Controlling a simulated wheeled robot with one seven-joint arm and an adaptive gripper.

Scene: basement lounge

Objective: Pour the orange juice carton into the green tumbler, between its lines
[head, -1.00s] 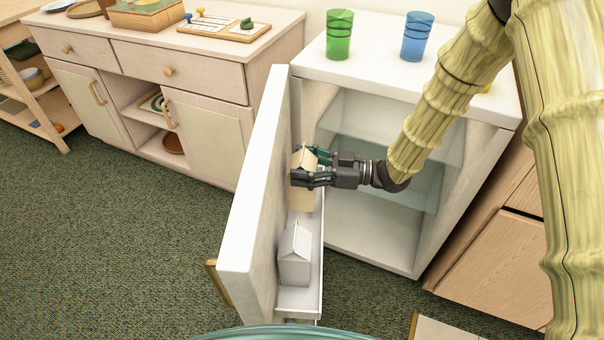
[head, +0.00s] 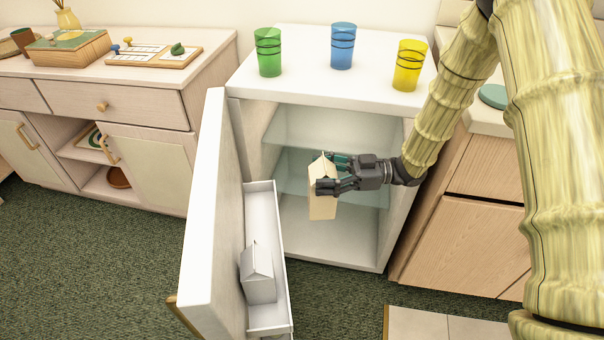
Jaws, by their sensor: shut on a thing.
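My gripper (head: 327,174) is shut on a cream-orange gable-top carton (head: 322,205). It holds the carton nearly upright, clear of the door shelf, in front of the open fridge. The gripper's fingers cover part of the carton, and no label can be read. The green tumbler (head: 269,55) stands upright on top of the fridge at the left, with dark lines round it. I see nothing in it.
A blue tumbler (head: 342,48) and a yellow tumbler (head: 408,68) share the fridge top (head: 320,83). The fridge door (head: 207,210) stands open at the left. A white-grey carton (head: 258,275) stands in its door shelf (head: 266,205). Glass shelves inside look empty.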

